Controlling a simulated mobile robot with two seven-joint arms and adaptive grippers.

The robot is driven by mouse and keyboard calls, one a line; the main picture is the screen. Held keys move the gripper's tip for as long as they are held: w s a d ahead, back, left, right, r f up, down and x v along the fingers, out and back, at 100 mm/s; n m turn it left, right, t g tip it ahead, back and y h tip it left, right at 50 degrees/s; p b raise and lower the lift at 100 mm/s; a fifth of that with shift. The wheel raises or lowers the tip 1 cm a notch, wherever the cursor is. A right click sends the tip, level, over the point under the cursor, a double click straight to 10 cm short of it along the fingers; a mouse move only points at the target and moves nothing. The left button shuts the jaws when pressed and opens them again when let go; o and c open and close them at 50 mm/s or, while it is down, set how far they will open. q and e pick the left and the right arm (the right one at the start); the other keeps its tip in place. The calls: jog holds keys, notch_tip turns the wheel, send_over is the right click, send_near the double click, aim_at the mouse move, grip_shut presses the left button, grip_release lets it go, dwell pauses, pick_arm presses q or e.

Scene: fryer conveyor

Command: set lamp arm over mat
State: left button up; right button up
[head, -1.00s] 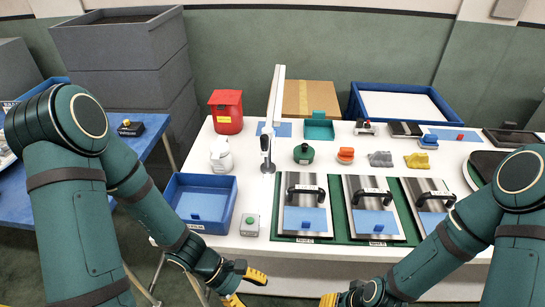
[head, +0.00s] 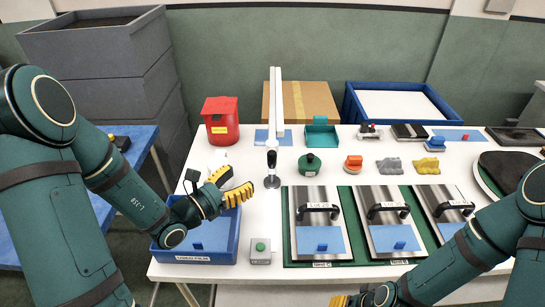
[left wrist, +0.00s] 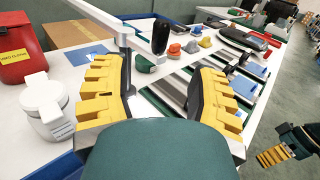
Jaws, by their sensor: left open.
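The lamp shows in the head view as a white arm (head: 276,100) with a black handle (head: 272,158) at its near end. In the left wrist view the white lamp arm (left wrist: 95,14) runs to the upper left, and the black handle (left wrist: 161,37) stands ahead between my fingers. A blue mat (head: 284,138) lies flat on the table under the lamp arm. My left gripper (head: 238,184) is open and empty, left of and nearer than the handle, apart from it. My right gripper (head: 345,300) is partly cut off at the bottom edge; its jaws are unclear.
A white lidded jar (left wrist: 45,105) stands close left of my left gripper. A blue bin (head: 212,240) lies below it. A grey box with a green button (head: 260,250), steel plates with black handles (head: 320,222) and a green knob (head: 309,164) are to the right.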

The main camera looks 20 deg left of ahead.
aim_at(268, 160)
pick_arm(q)
jog(key=x, duration=1.2)
jog(key=shift+f+b, duration=0.1)
jog(key=shift+b, duration=0.25)
grip_shut()
